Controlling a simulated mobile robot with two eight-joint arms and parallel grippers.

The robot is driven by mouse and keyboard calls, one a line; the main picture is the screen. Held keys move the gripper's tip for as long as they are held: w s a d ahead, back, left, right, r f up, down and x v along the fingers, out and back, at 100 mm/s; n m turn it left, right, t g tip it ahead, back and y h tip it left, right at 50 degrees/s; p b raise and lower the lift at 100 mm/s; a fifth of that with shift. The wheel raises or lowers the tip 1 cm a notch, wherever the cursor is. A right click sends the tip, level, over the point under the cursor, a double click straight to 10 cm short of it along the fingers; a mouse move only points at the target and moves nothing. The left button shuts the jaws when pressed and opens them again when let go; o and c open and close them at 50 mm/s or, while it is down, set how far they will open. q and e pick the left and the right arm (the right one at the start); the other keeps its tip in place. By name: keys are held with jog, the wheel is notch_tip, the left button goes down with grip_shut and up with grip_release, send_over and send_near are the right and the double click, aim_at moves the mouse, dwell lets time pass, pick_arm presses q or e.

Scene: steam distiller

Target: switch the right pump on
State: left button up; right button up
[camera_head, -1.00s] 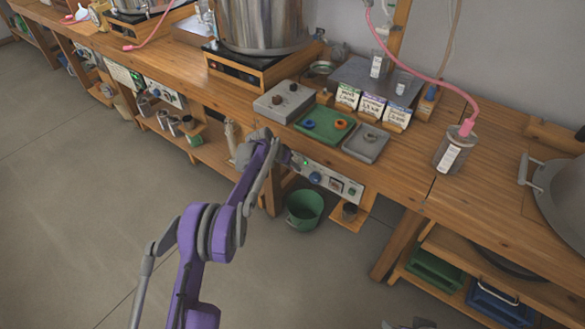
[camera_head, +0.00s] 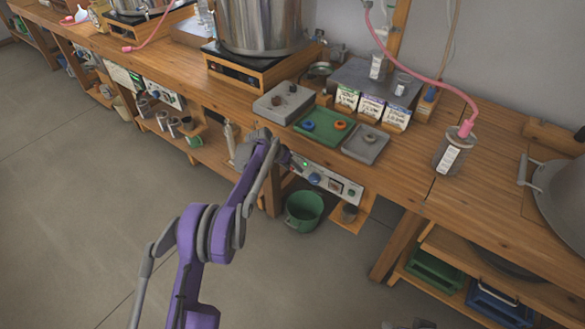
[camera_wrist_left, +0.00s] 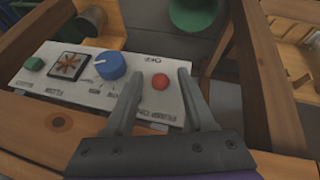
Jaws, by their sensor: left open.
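The pump control panel (camera_head: 330,180) is a pale plate under the front edge of the wooden bench. Lettering near the red part seems to read pump on and off. My left gripper (camera_head: 286,158) is at the panel's left end. In the wrist view its open fingers (camera_wrist_left: 160,84) stand either side of the red part, with nothing held. Contact cannot be told.
A wooden bench leg (camera_wrist_left: 258,75) stands close to the right of my left fingers in the wrist view. A green bucket (camera_head: 303,210) is below the panel. Trays and a grey box (camera_head: 270,105) sit on the bench above. The floor in front is clear.

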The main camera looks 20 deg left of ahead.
pick_arm(q)
jog(key=p+v, duration=0.1)
jog(key=v, duration=0.9)
jog(key=shift+r, duration=0.15)
jog(key=shift+s, duration=0.1)
